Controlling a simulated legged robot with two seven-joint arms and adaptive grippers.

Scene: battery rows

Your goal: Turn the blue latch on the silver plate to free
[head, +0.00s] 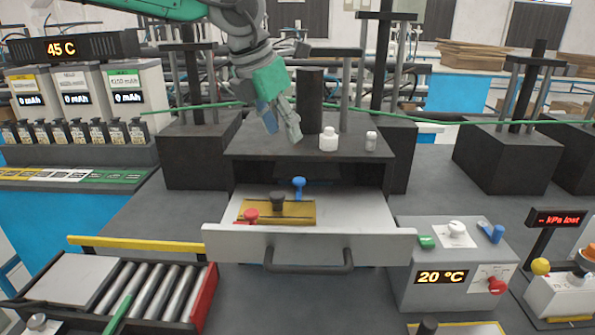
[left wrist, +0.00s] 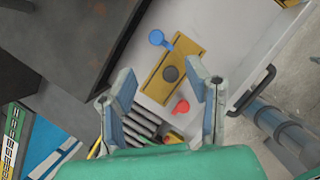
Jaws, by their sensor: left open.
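My left gripper (head: 278,122) is open and empty in the head view, above the black block behind the open drawer (head: 222,240). In the left wrist view its two fingers (left wrist: 160,88) frame the drawer's contents, without touching them. In the drawer, a blue knob-like piece (head: 298,186) stands beside a yellow plate (head: 300,213) with a black knob (head: 278,201); it also shows in the left wrist view (left wrist: 157,37). Another blue lever (head: 491,231) sits on a small light plate on the grey box at right, away from the gripper. My right gripper is not in view.
A red knob (head: 251,215) stands at the plate's left end. The grey box (head: 405,270) reads 20 °C. A roller tray (head: 200,300) lies at lower left.

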